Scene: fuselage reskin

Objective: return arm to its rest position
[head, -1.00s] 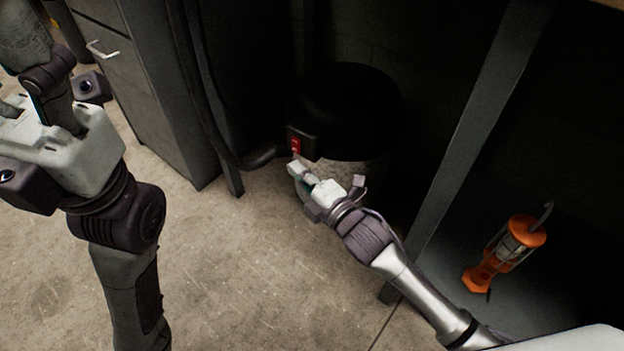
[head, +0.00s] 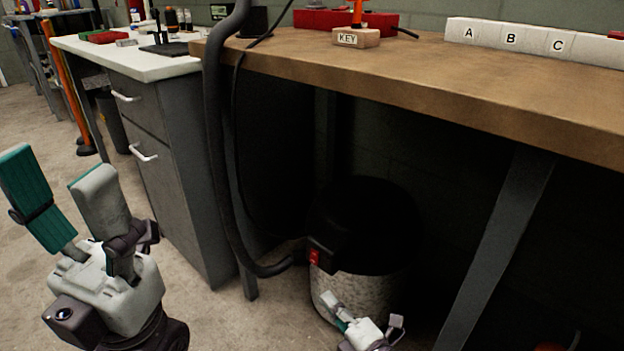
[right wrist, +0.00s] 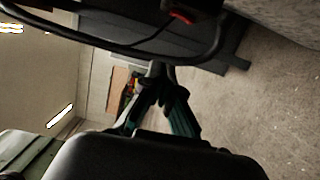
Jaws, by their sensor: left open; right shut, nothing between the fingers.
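My right gripper (head: 350,318) is low at the bottom of the head view, in front of the speckled lower part of a black-topped canister (head: 365,240) under the bench. It is shut and empty, and its fingers also show in the right wrist view (right wrist: 160,75). A red switch (head: 315,257) is on the canister's side, above and left of that gripper and apart from it. My left gripper (head: 62,198) is at the left of the head view, pointing up with its fingers spread, open and empty.
A wooden bench (head: 450,75) spans above the canister, with a slanted grey leg (head: 497,245) at right. A grey drawer cabinet (head: 175,170) stands at left. A black hose (head: 215,130) hangs down to the canister. Concrete floor is clear around the cabinet's front.

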